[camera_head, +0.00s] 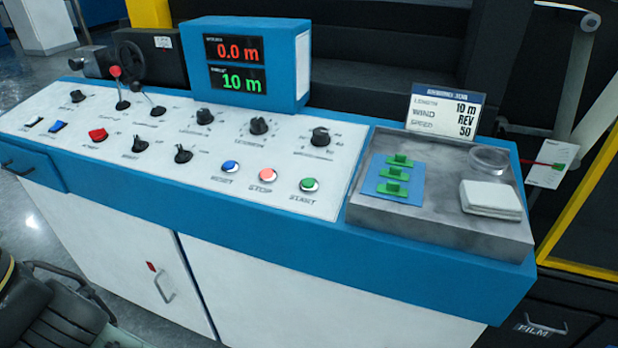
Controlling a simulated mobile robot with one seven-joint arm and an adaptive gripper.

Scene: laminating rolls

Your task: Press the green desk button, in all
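The green button (309,185) sits in a pale ring near the front right of the white control panel (110,165), above the label "START". It is the rightmost of three round buttons in a row. The reddish button (268,175), labelled "STOP", is beside it, and the blue button (230,167), labelled "RESET", is further left. Nothing covers the green button. Whether it is pressed in cannot be told. My gripper is not in view.
Knobs, switches and two levers (119,88) stand on the panel. A blue display box (300,60) reads 0.0 m and 10 m. Right of the panel, a metal tray (440,222) holds green clips (393,188) and white pads (490,197). A job card (444,110) stands behind.

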